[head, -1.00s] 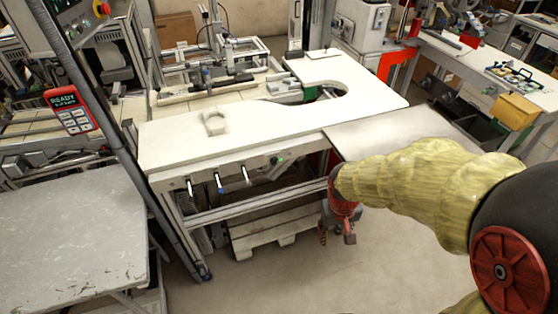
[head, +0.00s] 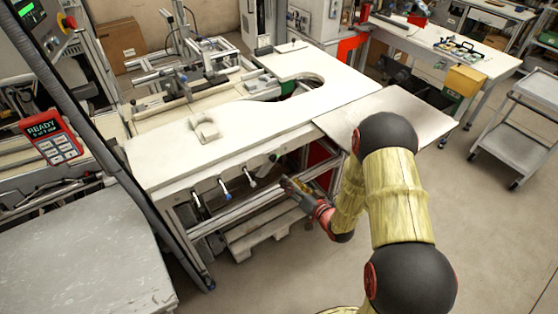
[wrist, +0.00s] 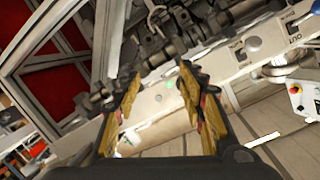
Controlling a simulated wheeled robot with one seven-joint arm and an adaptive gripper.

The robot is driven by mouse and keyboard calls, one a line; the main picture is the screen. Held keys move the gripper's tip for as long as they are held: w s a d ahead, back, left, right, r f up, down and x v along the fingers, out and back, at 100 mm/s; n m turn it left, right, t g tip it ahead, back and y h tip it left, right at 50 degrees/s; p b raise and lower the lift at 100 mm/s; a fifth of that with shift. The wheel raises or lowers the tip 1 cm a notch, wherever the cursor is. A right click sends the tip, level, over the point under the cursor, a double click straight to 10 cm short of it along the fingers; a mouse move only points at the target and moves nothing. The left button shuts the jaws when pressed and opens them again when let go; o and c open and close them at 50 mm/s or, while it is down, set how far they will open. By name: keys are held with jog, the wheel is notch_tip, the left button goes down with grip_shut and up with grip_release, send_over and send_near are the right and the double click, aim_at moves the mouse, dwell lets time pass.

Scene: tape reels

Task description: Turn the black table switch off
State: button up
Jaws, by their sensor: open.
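The white worktable (head: 255,122) has a row of small levers along its front rail. The left lever (head: 196,199) and the right lever (head: 251,182) look pale with dark parts, and the middle lever (head: 223,187) is blue. A small dark knob (head: 272,158) sits farther right on the rail. I cannot tell which is the black switch or its setting. My gripper (head: 287,184) is open and empty, in front of the rail, right of the right lever and apart from it. In the wrist view its yellow-lined fingers (wrist: 160,98) are spread before the rail (wrist: 225,70).
A grey bench (head: 80,245) stands at the left front, with a dark post and a red READY panel (head: 51,136) beside it. A wooden pallet (head: 262,232) lies under the worktable. A grey board (head: 400,112) adjoins the table's right. A cart (head: 515,128) stands far right.

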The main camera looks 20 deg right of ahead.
jog(key=t+y, duration=0.1)
jog(key=t, duration=0.1)
send_near(277, 157)
jog(key=w, duration=0.1)
jog(key=b+x, duration=0.1)
jog(key=x, duration=0.6)
jog(key=shift+w+a+m+b, duration=0.3)
jog(key=shift+w+m, duration=0.05)
jog(key=shift+m, duration=0.05)
jog(key=shift+f, duration=0.1)
jog(key=c, duration=0.3)
grip_shut()
